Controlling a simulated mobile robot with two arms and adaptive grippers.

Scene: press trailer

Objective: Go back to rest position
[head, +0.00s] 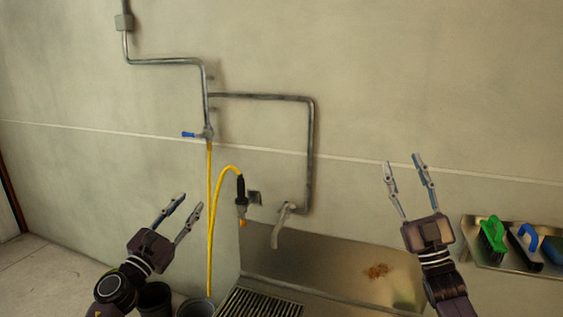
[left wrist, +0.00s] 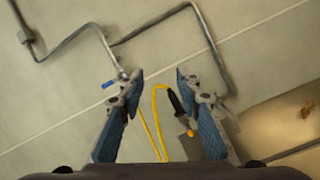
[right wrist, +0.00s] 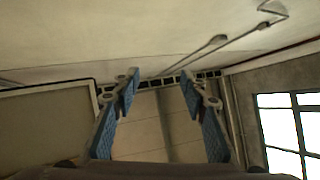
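My left gripper (head: 183,212) is raised at the lower left of the head view, in front of the wall. Its fingers are apart with nothing between them. In the left wrist view its two blue-padded fingers (left wrist: 157,95) are also apart. My right gripper (head: 404,172) is raised at the right of the head view, pointing up, over the sink's right part. Its fingers are spread and empty. In the right wrist view the fingers (right wrist: 159,90) are apart, with ceiling and wall behind them. Neither gripper touches anything that I can see.
A metal sink (head: 345,265) with a tap (head: 281,225) and a brown stain stands below. A yellow hose (head: 210,220) with a spray nozzle hangs from a blue-handled valve (head: 190,135). A shelf (head: 482,262) holds green, black and blue brushes. Dark buckets (head: 196,307) stand lower left.

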